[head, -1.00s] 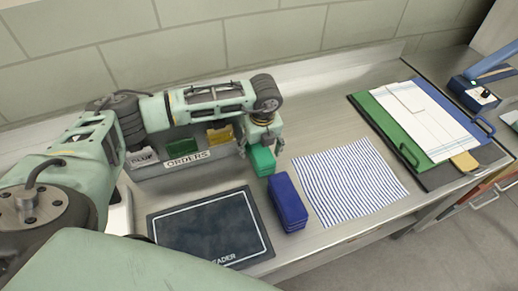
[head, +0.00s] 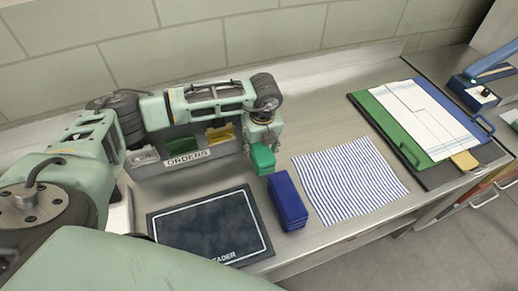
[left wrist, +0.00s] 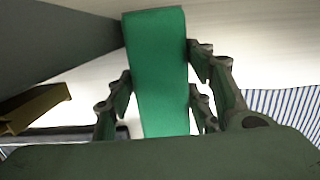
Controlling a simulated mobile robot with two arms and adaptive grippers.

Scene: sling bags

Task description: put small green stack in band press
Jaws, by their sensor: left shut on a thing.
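The small green stack (head: 263,159) is between the fingers of my left gripper (head: 262,148) in the head view, just right of the orders rack. In the left wrist view the green stack (left wrist: 158,75) stands long and upright between the finger pairs, and my left gripper (left wrist: 160,95) is shut on it. A larger blue stack (head: 287,201) lies on the counter just below and right of it. I cannot make out a band press for certain; a blue device (head: 474,92) with a lever stands at the far right. My right gripper is not in view.
The orders rack (head: 187,160) holds green and yellow pieces. A dark reader mat (head: 208,226) lies in front. A striped cloth (head: 347,181) is right of the blue stack, then a dark board (head: 437,179) with green and white sheets. Bare counter lies behind the cloth.

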